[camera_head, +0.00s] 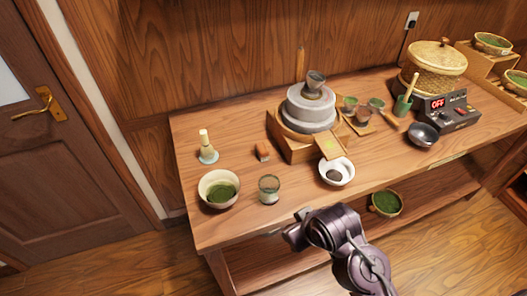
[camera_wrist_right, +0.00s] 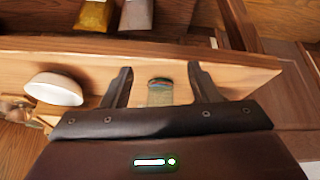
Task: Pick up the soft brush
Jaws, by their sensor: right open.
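A small reddish-brown piece (camera_head: 262,152) lies on the table (camera_head: 235,225) left of the stone mill in the head view. It may be the soft brush, but it is too small to tell. A bamboo whisk on a stand (camera_head: 208,148) is further left. My right gripper (camera_head: 292,234) is in front of the table's front edge, below the glass jar (camera_head: 269,189) in the picture. In the right wrist view, my right gripper (camera_wrist_right: 161,83) is open and empty, with the jar (camera_wrist_right: 160,92) showing between its fingers, apart from them. My left gripper is out of view.
The stone mill (camera_head: 311,106) sits on a wooden base. A green-powder bowl (camera_head: 217,190) and a white bowl (camera_head: 337,182) flank the jar. A scale-like device (camera_head: 452,111) and a dark bowl (camera_head: 423,135) are at right. Another bowl (camera_head: 386,205) is on the lower shelf.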

